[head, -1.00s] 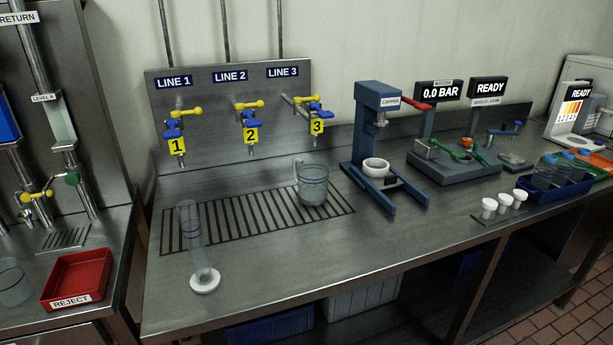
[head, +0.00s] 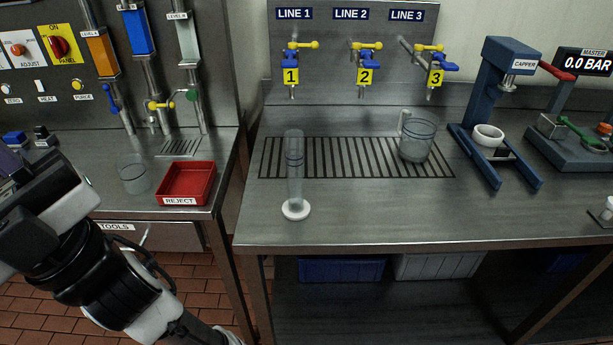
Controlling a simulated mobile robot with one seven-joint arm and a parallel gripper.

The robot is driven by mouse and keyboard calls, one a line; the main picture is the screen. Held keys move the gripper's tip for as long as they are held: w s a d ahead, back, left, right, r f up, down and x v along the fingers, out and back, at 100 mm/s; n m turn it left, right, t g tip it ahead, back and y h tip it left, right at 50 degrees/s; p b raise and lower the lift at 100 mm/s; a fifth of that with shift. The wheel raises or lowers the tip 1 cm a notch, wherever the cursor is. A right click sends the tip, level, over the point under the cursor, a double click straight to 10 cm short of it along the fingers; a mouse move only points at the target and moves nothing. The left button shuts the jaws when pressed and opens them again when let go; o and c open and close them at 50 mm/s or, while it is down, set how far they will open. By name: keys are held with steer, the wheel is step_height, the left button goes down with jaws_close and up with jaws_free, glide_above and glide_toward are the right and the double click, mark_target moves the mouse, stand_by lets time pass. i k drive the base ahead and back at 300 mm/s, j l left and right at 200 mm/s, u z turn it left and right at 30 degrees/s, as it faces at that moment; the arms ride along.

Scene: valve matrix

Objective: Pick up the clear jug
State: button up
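The clear jug (head: 416,140) stands upright on the slotted drain grate, below and slightly left of the LINE 3 tap. Its handle is on its left side, toward the back. It looks empty, though I cannot be sure. My arm comes in at the lower left of the head view, far to the left of the jug and apart from it. The gripper's fingertips are not visible in this view.
A tall clear cylinder on a white base (head: 295,180) stands left of the jug. The blue capper (head: 508,110) is just right of it. Taps (head: 431,62) hang above the grate (head: 340,158). A red reject tray (head: 188,183) and a clear beaker (head: 133,174) sit on the left bench.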

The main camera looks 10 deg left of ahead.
mark_target(416, 134)
steer(key=i+z, duration=0.2)
steer(key=z, duration=0.25)
steer(key=i+z, duration=0.2)
steer(key=z, duration=0.2)
steer(key=i+z, duration=0.2)
steer(key=z, duration=0.25)
